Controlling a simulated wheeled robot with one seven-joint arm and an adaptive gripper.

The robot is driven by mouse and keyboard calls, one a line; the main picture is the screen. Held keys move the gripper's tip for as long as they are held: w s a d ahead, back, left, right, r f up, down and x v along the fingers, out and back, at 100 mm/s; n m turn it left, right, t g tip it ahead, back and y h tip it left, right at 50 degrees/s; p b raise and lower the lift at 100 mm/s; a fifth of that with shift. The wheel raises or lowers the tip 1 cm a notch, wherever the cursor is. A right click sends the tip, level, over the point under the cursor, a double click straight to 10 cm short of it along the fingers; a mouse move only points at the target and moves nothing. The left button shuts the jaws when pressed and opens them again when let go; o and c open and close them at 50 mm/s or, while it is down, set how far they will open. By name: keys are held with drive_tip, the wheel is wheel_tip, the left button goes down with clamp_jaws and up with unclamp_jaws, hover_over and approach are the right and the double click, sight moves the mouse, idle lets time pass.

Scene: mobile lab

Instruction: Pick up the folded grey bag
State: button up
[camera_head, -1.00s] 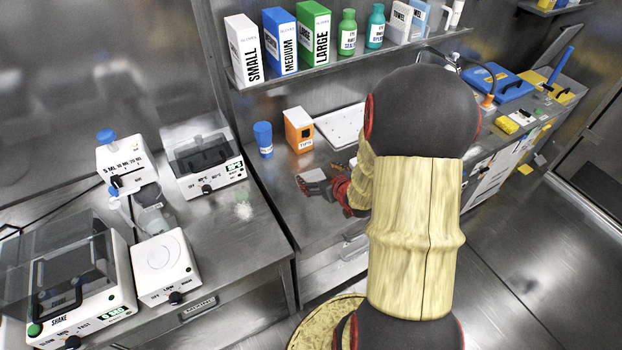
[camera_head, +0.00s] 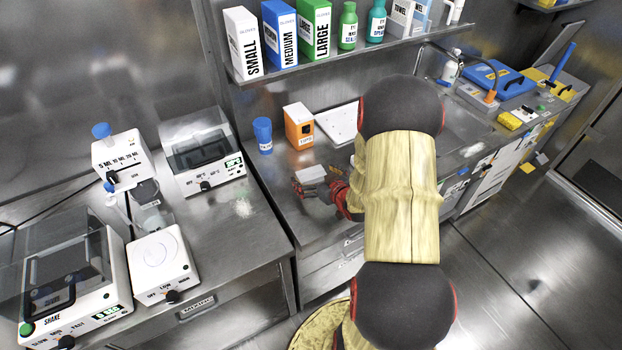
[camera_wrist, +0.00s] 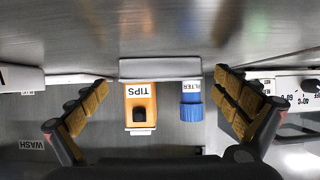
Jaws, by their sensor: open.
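The folded grey bag (camera_head: 312,173) is a small, flat, light grey piece on the steel worktop, in front of the orange tips box. In the wrist view the bag (camera_wrist: 160,68) is a grey slab centred between my fingers and just beyond their tips. My gripper (camera_head: 316,184) is low over the worktop, right at the bag. In the wrist view my gripper (camera_wrist: 161,82) is open, with one padded finger on each side and a gap between each and the bag. My forearm hides part of the gripper in the head view.
The orange tips box (camera_head: 298,125) and blue filter tub (camera_head: 263,135) stand behind the bag. A white tray (camera_head: 338,124) lies to their right, partly behind my arm. A shelf (camera_head: 345,54) with glove boxes hangs above. A bench with lab machines is at left.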

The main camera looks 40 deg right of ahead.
drive_tip(key=shift+w+f, duration=0.1)
drive_tip(key=shift+w, duration=0.1)
drive_tip(key=shift+c, duration=1.3)
drive_tip(key=c, duration=0.9)
